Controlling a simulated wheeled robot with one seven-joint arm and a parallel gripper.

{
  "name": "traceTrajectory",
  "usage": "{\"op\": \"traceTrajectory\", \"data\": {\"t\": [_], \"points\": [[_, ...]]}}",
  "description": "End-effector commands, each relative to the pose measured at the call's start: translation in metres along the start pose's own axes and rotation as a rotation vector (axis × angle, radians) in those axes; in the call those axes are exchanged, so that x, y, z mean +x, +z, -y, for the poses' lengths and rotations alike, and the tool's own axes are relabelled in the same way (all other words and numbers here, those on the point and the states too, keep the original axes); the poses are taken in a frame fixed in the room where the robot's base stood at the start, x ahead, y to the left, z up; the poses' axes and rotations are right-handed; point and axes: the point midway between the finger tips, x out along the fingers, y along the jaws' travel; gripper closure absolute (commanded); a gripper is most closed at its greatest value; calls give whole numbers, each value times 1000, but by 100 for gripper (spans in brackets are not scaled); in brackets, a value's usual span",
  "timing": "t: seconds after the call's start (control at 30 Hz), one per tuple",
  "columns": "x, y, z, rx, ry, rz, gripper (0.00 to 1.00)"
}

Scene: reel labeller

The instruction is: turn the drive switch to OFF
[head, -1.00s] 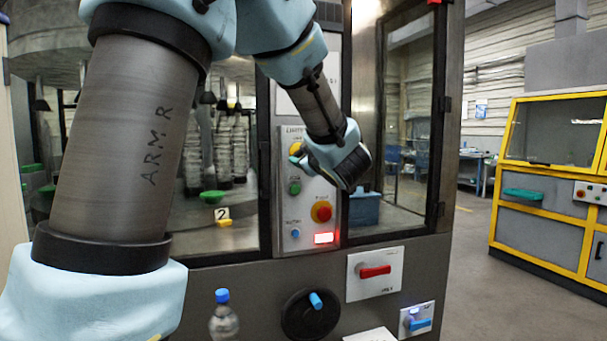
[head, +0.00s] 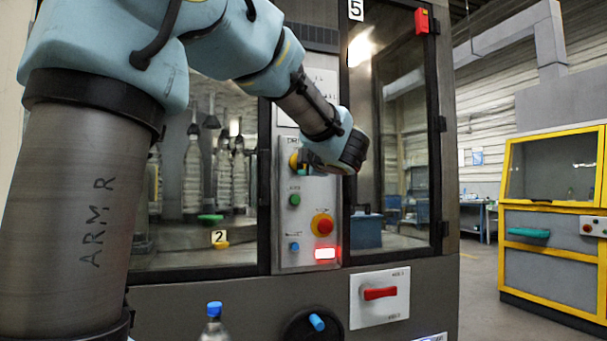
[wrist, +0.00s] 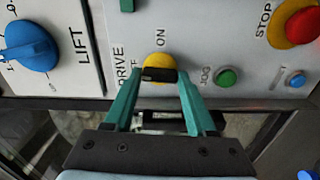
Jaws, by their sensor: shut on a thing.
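The drive switch is a round yellow knob with a black grip bar (wrist: 158,74), on the panel under the DRIVE and ON lettering in the wrist view. The bar lies across the picture there, between the two teal fingers of my gripper (wrist: 160,78), which is shut on it. In the head view the yellow knob (head: 293,160) shows at the top of the control panel, partly hidden by my gripper (head: 304,167).
A green JOG button (wrist: 227,77) and a red STOP button (wrist: 302,26) sit to the right in the wrist view. A blue LIFT knob (wrist: 30,45) is at left. In the head view, a red-handled switch (head: 380,293) and a blue-capped bottle (head: 214,325) are lower down.

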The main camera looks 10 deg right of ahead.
Motion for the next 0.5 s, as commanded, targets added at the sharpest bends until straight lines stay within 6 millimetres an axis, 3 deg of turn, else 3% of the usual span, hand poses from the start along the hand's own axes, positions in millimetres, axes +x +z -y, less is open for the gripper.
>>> {"op": "traceTrajectory", "data": {"t": [0.5], "points": [[0,0,1,-86,-2,0,99]]}}
